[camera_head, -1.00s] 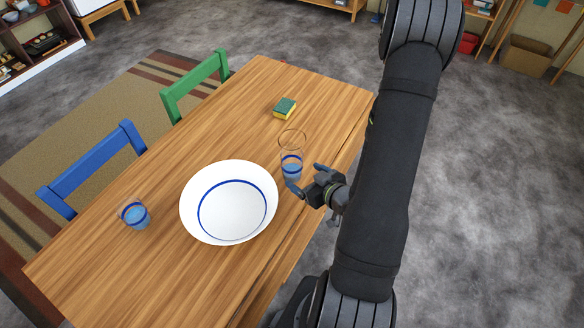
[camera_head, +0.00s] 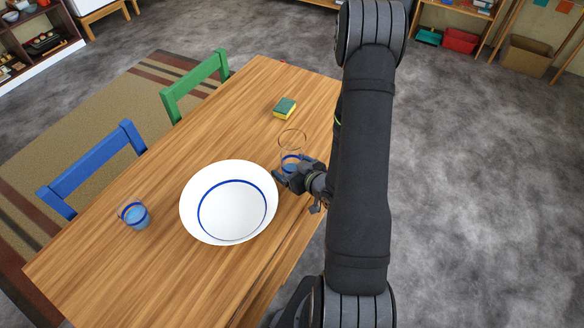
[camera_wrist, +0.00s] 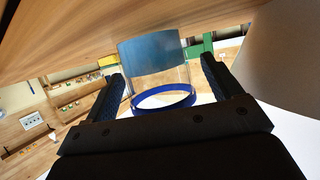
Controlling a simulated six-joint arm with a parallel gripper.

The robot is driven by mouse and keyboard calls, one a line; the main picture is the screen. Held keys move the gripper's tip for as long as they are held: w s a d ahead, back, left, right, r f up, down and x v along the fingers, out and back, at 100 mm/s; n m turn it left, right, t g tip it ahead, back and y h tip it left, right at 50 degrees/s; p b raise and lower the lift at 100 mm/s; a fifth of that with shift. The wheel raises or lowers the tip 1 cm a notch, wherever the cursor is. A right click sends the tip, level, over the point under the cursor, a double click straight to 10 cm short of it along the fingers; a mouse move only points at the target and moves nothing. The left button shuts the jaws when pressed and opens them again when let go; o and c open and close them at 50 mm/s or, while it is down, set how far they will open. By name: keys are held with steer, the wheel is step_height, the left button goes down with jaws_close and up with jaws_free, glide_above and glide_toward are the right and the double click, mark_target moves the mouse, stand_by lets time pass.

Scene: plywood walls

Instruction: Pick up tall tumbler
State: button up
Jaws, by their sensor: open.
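The tall tumbler (camera_head: 292,146) is clear glass with a blue band and blue lower part. It stands upright on the table, right of the white bowl. My gripper (camera_head: 289,172) is low beside it on the near side and hides its lower part in the head view. In the wrist view, my gripper (camera_wrist: 165,85) is open, with one finger on each side of the tumbler (camera_wrist: 152,52). The picture there is upside down. Gaps show between the glass and the fingers; I cannot tell how deep the glass sits between them.
The white bowl (camera_head: 187,205) is close to my gripper's left. A short glass (camera_head: 133,215) stands at the table's left. A green and yellow sponge (camera_head: 285,107) lies behind the tumbler. Blue (camera_head: 90,168) and green (camera_head: 193,85) chairs line the far-left edge of the wooden table (camera_head: 110,270).

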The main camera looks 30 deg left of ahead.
mark_target(286, 156)
steer(key=shift+c, duration=0.4)
steer(key=c, duration=1.1)
steer(key=shift+o, duration=0.2)
steer(key=shift+r, duration=0.2)
steer(key=shift+r, duration=1.75)
steer(key=w+d+r, duration=0.1)
steer(key=d+r, duration=0.6)
steer(key=d, duration=0.4)
steer(key=shift+w+d, duration=0.2)
steer(key=shift+w, duration=0.15)
